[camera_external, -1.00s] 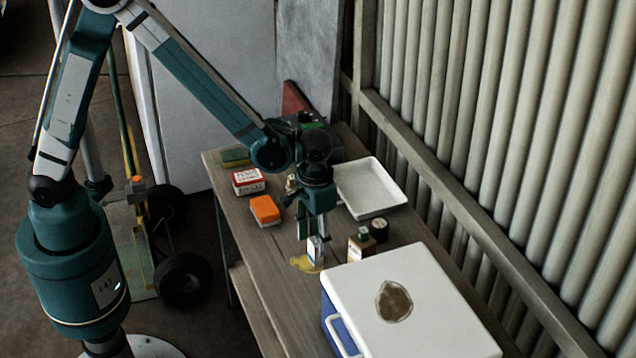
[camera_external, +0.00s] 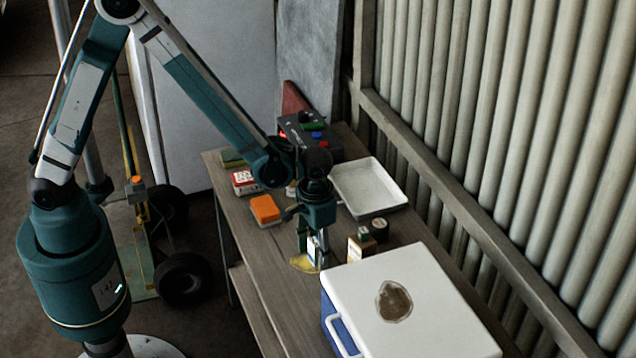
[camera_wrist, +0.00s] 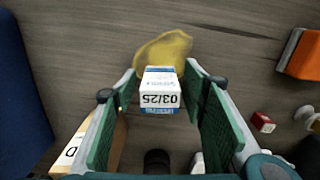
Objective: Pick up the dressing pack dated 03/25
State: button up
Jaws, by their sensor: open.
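The dressing pack dated 03/25 (camera_wrist: 160,88) is a small white and blue box. In the wrist view it stands between the tips of my open gripper (camera_wrist: 160,85), with its date upside down. A gap shows on each side of it. In the external view my gripper (camera_external: 312,250) points down over the bench, and the pack (camera_external: 313,246) is partly hidden between its fingers. A yellow cloth or patch (camera_wrist: 168,48) lies just beyond the pack, and it also shows in the external view (camera_external: 302,264).
A white-lidded blue cooler (camera_external: 440,300) stands close at the front right. A small brown box (camera_external: 361,247) and a dark jar (camera_external: 379,229) stand right of my gripper. An orange block (camera_external: 265,208), a red and white box (camera_external: 246,181) and a white tray (camera_external: 372,190) lie behind.

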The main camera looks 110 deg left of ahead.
jog(key=shift+f, duration=0.2)
jog(key=shift+c, duration=0.5)
jog(key=c, duration=0.8)
